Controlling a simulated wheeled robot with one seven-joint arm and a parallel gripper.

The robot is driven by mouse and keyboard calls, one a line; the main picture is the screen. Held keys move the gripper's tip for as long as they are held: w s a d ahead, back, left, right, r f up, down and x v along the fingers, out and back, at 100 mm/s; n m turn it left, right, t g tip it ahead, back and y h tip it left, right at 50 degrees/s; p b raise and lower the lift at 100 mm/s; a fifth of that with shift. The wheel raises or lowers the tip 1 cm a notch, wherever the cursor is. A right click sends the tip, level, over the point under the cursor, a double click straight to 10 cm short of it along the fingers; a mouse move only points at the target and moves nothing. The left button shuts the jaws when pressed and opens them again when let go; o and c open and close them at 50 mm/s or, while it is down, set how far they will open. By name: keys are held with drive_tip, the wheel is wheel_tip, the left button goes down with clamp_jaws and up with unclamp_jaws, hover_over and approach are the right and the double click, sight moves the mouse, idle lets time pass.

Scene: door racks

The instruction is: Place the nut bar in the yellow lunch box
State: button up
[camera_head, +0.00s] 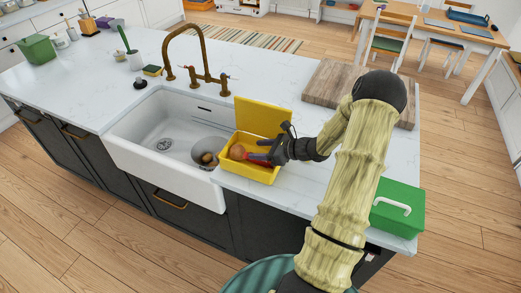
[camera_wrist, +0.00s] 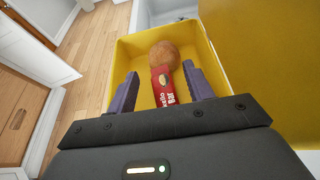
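The yellow lunch box (camera_head: 262,174) stands open on the counter right of the sink, its lid raised at the back. It also shows in the wrist view (camera_wrist: 125,62). The red nut bar (camera_wrist: 163,88) is at the box, beside a round brown food item (camera_wrist: 164,56); its red wrapper shows near the box's front right side in the head view (camera_head: 258,162). My gripper (camera_wrist: 161,82) has a finger on each side of the bar, with visible gaps. In the head view my gripper (camera_head: 262,150) is over the box's right side. Whether the bar touches the box floor is unclear.
The white sink (camera_head: 130,125) with a metal bowl (camera_head: 212,147) is left of the box. A brass faucet (camera_head: 203,76) stands behind it. A wooden board (camera_head: 328,82) and a green box with a white handle (camera_head: 400,215) are to the right.

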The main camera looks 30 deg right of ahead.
drive_tip(key=shift+s+f, duration=0.15)
drive_tip(key=shift+f, duration=0.05)
drive_tip(key=shift+r+p, duration=0.25)
drive_tip(key=shift+p, duration=0.05)
drive_tip(key=r+b+v, duration=0.1)
drive_tip(key=v, duration=1.1)
drive_tip(key=shift+b, duration=0.35)
drive_tip(key=shift+a, duration=0.1)
